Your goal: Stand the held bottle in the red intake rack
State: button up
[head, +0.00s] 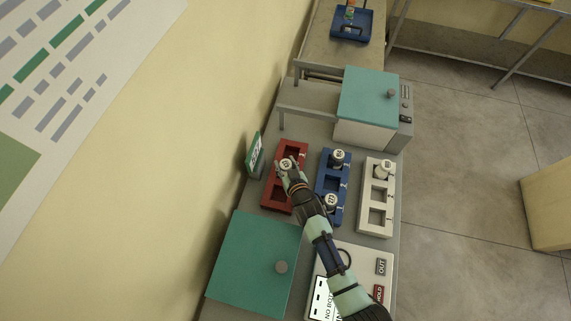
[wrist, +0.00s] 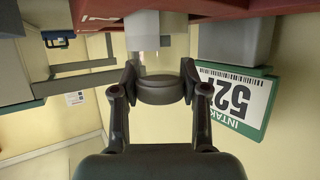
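The red intake rack (head: 276,194) stands on the bench near the wall in the head view; its red edge (wrist: 105,12) crosses the top of the wrist view. My gripper (head: 291,171) is over the rack. In the wrist view my gripper (wrist: 160,88) is shut with a fingertip on each side of the bottle's dark cap (wrist: 160,92). The held bottle (head: 286,163) shows its pale, numbered top in the head view. Its pale body (wrist: 142,32) looks upright and meets the rack's edge in the wrist view. Its base is hidden, so I cannot tell if it is seated.
A blue rack (head: 323,185) with two bottles and a white rack (head: 364,205) with one bottle stand to the right. An intake sign (head: 255,156) stands left of the red rack. Teal-topped boxes stand behind (head: 368,92) and in front (head: 250,262).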

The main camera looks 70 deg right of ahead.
jog(key=o, duration=0.4)
jog(key=shift+s+a+r, duration=0.1)
jog(key=shift+a+r, duration=0.05)
jog(key=shift+r, duration=0.1)
jog(key=p+v, duration=0.1)
jog(key=v, duration=1)
jog(key=shift+s+a+r, duration=0.15)
jog(key=shift+s+a, duration=0.05)
